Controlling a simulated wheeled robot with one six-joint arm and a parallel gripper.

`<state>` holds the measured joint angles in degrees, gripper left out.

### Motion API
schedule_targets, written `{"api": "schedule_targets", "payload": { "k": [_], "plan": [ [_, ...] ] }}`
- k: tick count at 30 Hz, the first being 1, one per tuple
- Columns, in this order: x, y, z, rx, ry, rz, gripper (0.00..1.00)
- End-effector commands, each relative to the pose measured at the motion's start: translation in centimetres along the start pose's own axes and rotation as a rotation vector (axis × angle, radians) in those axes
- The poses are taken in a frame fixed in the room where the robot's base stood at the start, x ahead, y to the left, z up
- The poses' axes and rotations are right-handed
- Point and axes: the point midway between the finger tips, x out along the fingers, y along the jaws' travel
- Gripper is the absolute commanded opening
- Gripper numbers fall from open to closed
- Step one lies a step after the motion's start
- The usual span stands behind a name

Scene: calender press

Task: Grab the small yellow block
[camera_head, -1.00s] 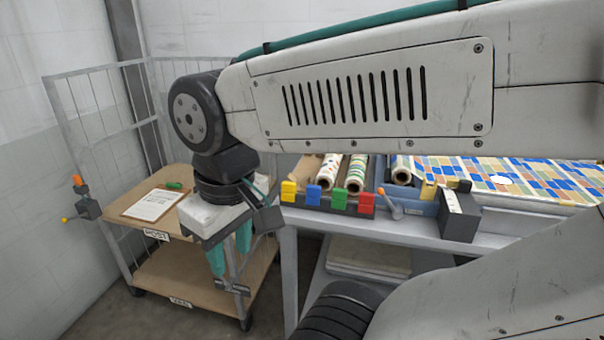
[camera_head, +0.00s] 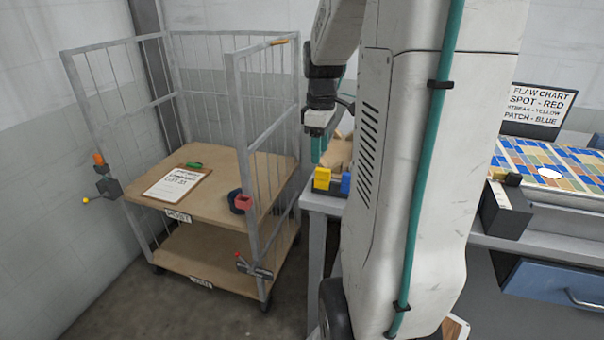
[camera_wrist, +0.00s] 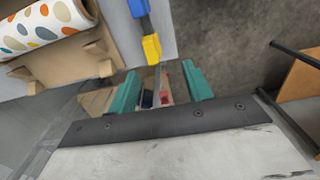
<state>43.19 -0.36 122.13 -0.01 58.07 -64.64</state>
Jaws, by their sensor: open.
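The small yellow block (camera_head: 322,179) sits at the left end of the row at the table's near left corner, beside a blue block (camera_head: 346,183). In the wrist view the yellow block (camera_wrist: 152,47) shows above the fingertips, with the blue block (camera_wrist: 138,8) beyond it. My gripper (camera_head: 317,150) is just above the yellow block in the head view. In the wrist view its two green fingers (camera_wrist: 161,88) are apart, with no block between them; the yellow block lies beyond their tips. My arm hides the rest of the row.
A patterned roll (camera_wrist: 45,25) lies on a wooden cradle near the blocks. A cage trolley (camera_head: 225,185) with a clipboard (camera_head: 177,184) stands left of the table. A dark box (camera_head: 503,210) and a patterned sheet (camera_head: 550,165) are on the right. Bare floor shows between trolley and table.

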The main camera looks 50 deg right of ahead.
Motion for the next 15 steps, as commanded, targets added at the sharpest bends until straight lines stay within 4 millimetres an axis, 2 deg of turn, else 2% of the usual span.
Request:
{"api": "schedule_targets", "payload": {
  "k": [3, 11, 15],
  "plan": [
    [1.1, 0.9, 0.5, -0.011, -0.002, -0.004, 0.5],
    [4.0, 1.0, 0.6, -0.015, -0.002, -0.006, 0.5],
    [6.2, 1.3, 0.7, -0.014, -0.003, -0.006, 0.5]
  ]
}}
